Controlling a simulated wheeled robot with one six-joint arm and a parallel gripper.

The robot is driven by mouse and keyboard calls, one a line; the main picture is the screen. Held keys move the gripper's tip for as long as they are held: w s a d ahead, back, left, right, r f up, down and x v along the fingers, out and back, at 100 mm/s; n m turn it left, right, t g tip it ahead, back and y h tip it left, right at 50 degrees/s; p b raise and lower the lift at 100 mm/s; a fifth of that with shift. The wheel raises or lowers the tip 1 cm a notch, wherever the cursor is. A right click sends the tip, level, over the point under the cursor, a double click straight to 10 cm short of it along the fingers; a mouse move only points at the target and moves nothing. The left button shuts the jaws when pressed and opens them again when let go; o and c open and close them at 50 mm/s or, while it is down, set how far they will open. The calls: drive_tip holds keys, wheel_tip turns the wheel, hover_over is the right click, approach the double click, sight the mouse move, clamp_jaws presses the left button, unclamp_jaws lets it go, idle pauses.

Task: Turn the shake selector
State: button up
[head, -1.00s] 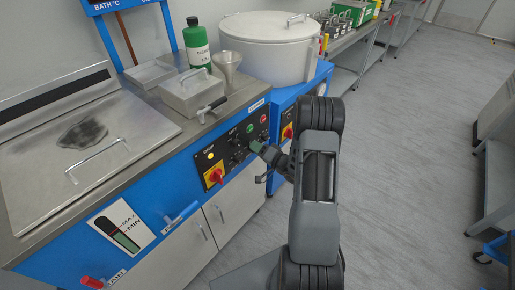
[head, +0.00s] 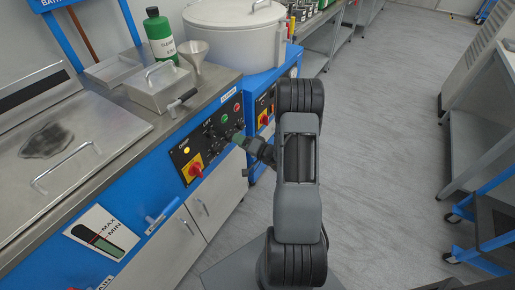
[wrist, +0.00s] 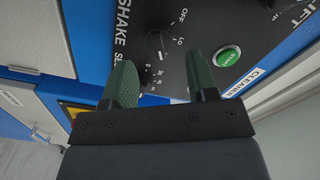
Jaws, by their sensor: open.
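The shake selector (wrist: 157,48) is a dark knob on the black control panel (wrist: 262,30). White marks, OFF and LO, are printed around it beside the word SHAKE. My gripper (wrist: 161,62) is open, with its two green fingers spread on either side of the selector in the wrist view. I cannot tell whether the fingers touch it. In the head view my gripper (head: 240,138) is at the panel (head: 201,146) and hides part of it; the selector is too small to tell there.
A green START button (wrist: 228,56) lies right of the fingers. A red rotary switch on yellow (head: 194,169) is at the panel's lower left. A funnel (head: 194,55), lidded box (head: 160,88) and green bottle (head: 159,36) stand above.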

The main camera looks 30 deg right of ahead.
drive_tip(key=v, duration=1)
drive_tip(key=shift+s, duration=0.3)
drive_tip(key=shift+d, duration=0.15)
